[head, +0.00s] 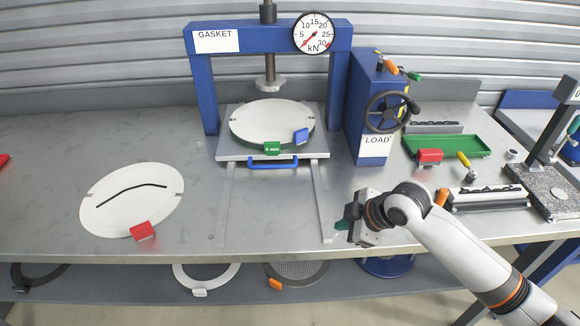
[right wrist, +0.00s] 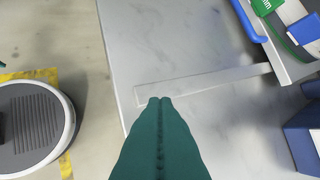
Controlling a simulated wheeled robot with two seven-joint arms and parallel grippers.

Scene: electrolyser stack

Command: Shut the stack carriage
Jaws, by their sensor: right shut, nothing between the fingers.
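The stack carriage (head: 226,153) is a grey plate under the blue press frame, at the back end of two rails that run forward over the bench. A blue handle (head: 273,164) is on its front edge; it also shows in the right wrist view (right wrist: 248,20). A round white plate (head: 270,117) lies on the carriage with a green clip and a blue clip at its edge. My right gripper (head: 341,227) is shut and empty near the front end of the right rail (head: 321,200), well forward and right of the handle. My left gripper is not in view.
A blue box with a handwheel (head: 388,110) marked LOAD stands right of the press. A white disc (head: 130,200) with a black line and red clip lies at the left. A green tray (head: 447,146) is at the right. The bench between the rails is clear.

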